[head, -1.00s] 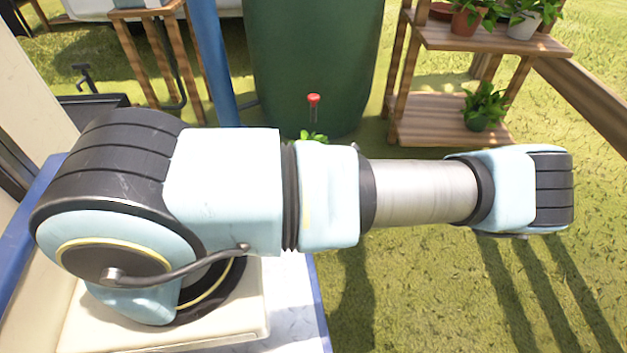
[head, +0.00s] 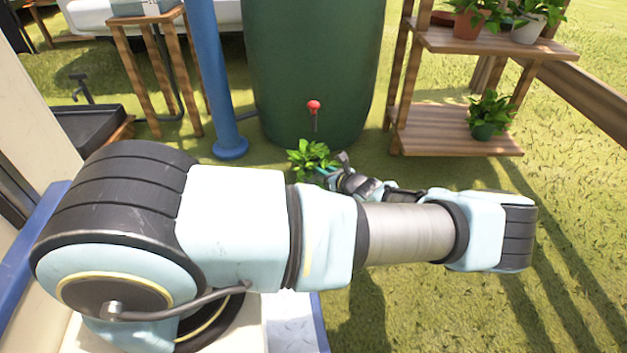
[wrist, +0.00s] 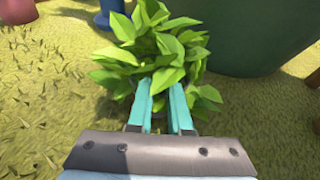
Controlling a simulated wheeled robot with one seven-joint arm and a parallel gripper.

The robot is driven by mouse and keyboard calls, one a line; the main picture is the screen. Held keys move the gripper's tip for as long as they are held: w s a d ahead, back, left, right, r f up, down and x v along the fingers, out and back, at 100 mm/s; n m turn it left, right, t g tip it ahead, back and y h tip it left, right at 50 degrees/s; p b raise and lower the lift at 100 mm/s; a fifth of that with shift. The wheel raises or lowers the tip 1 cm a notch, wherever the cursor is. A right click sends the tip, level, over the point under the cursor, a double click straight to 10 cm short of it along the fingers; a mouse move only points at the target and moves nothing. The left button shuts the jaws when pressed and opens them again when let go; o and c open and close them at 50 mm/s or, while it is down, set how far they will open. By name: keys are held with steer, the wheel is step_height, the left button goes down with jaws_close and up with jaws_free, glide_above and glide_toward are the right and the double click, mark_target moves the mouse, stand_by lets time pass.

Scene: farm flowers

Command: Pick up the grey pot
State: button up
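A leafy green plant (head: 312,158) stands on the grass in front of the green barrel. It also fills the upper middle of the wrist view (wrist: 155,45). Its leaves hide nearly all of its pot, so I cannot make out the pot's colour well. My gripper (wrist: 160,92) has its two teal fingers apart, pointing at the plant under its leaves. The fingertips are partly covered by leaves, and I see no clear contact with the pot. In the head view my gripper (head: 328,172) shows just right of the plant, partly behind my arm.
The large green barrel (head: 315,65) with a red tap (head: 314,106) stands behind the plant. A blue post (head: 212,80) is to its left. A wooden shelf (head: 455,128) with several potted plants, including a whitish pot (head: 526,32), stands right. Grass is open at right.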

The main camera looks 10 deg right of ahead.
steer(key=shift+b+x, duration=0.5)
steer(key=shift+x, duration=0.75)
steer(key=shift+f, duration=0.1)
jaws_close()
